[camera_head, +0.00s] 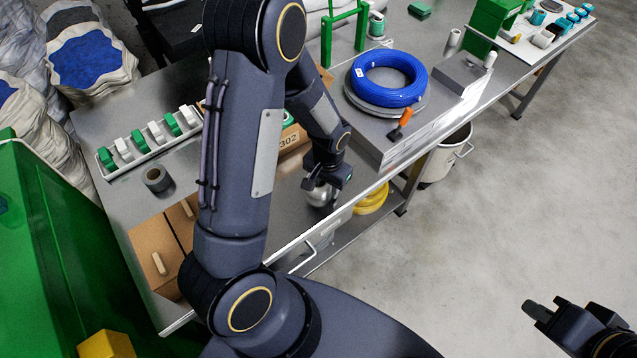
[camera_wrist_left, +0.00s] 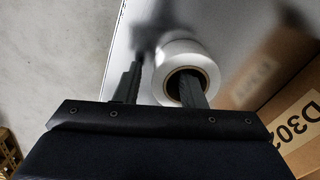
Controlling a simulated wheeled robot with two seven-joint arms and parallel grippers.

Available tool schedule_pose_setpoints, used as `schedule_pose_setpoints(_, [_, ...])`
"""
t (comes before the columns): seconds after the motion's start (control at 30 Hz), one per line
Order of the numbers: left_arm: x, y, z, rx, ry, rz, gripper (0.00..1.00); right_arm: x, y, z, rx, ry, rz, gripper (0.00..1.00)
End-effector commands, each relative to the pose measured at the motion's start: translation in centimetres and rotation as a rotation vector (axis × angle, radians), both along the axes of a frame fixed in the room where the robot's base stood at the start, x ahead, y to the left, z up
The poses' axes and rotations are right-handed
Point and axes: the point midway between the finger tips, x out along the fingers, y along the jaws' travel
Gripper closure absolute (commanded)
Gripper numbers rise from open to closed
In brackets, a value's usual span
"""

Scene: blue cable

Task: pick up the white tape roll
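The white tape roll (camera_wrist_left: 205,62) stands near the table's front edge, with its hole facing my left wrist camera. In the head view the roll (camera_head: 320,196) is partly hidden by my left gripper (camera_head: 328,185), which reaches down over it. In the left wrist view my left gripper (camera_wrist_left: 160,80) is open. Its right finger lies over or in the roll's hole, and its left finger is outside the roll with a small gap to the wall. My right gripper (camera_head: 537,312) is at the lower right over the floor, away from the table; its opening is unclear.
A cardboard box (camera_wrist_left: 295,120) marked D302 stands right of the roll. A blue cable coil (camera_head: 388,78) and an orange-handled tool (camera_head: 402,122) lie on a raised platform. A dark tape roll (camera_head: 157,179) and a rack (camera_head: 150,140) of green and white pieces are at left.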

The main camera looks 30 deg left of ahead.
Motion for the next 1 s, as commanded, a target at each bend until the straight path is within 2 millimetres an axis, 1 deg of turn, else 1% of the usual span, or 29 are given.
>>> schedule_pose_setpoints(0.03, [0.0,0.0,0.0,0.0,0.0,0.0,0.66,0.0,0.0,0.0,0.0,0.0,0.0,1.0])
schedule_pose_setpoints(0.2, [0.0,0.0,0.0,0.0,0.0,0.0,0.89,0.0,0.0,0.0,0.0,0.0,0.0,1.0])
schedule_pose_setpoints(0.3, [0.0,0.0,0.0,0.0,0.0,0.0,1.0,0.0,0.0,0.0,0.0,0.0,0.0,1.0])
schedule_pose_setpoints(0.63, [0.0,0.0,0.2,0.0,-0.001,0.0,1.0,0.0,0.0,0.0,0.0,0.0,0.0,1.0])
schedule_pose_setpoints(0.77, [0.1,0.0,0.9,0.0,-0.002,0.0,1.0,0.0,0.0,0.0,0.0,0.0,0.0,1.0])
schedule_pose_setpoints(0.87, [0.1,0.0,2.2,-0.001,-0.005,0.0,1.0,0.0,0.0,-0.1,0.0,0.0,0.0,1.0])
schedule_pose_setpoints(0.9, [0.1,0.0,3.1,-0.002,-0.007,0.0,1.0,0.0,0.0,-0.1,0.0,0.0,0.0,1.0])
schedule_pose_setpoints(0.93, [0.1,-0.3,3.7,-0.002,-0.008,-0.003,1.0,0.0,0.0,-0.1,0.0,0.0,0.0,1.0])
schedule_pose_setpoints(1.0, [-0.1,-1.8,5.2,-0.002,-0.007,-0.008,1.0,0.0,0.0,0.0,0.0,0.0,0.0,1.0])
